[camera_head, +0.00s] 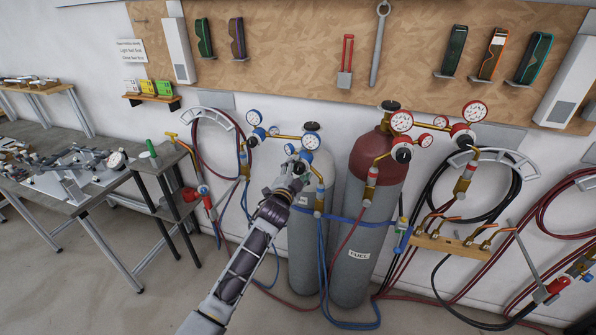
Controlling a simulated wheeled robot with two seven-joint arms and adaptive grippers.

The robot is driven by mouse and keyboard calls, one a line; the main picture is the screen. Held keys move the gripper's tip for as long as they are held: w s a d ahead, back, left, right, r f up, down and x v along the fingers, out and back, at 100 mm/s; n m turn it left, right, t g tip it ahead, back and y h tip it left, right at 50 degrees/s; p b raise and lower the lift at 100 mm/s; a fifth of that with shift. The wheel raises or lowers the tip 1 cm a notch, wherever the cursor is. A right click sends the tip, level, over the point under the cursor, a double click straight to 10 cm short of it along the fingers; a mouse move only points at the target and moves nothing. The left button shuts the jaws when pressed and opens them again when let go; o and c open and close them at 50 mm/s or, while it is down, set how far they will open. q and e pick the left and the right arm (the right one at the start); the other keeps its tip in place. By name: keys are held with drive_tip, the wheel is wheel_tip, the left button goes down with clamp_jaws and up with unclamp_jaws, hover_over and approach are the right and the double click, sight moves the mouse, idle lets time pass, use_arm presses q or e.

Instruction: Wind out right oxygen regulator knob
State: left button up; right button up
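The oxygen cylinder (302,250) is grey-blue and stands upright near the middle. Its right regulator has a blue-rimmed gauge (311,141) and a smaller blue gauge (290,149). The dark right oxygen regulator knob (306,157) sits just below the gauges and is partly hidden by my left gripper. My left gripper (298,168) reaches up from below, with its fingertips at the knob's lower side. I cannot tell whether the fingers touch or grasp the knob. The second oxygen regulator (250,140) is further left, apart from my gripper. My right gripper is not in view.
The fuel cylinder (361,262), with a red top and red gauges (402,121), stands close on the right. Blue and red hoses hang around the cylinders and lie on the floor. A workbench (110,185) is at the left. A torch rack (450,245) is at the right.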

use_arm(q)
drive_tip(key=shift+s, duration=0.15)
drive_tip(key=v, duration=1.1)
drive_tip(key=shift+s, duration=0.35)
idle(0.4)
drive_tip(key=shift+a+r+n, duration=0.15)
drive_tip(key=shift+n, duration=0.15)
idle(0.4)
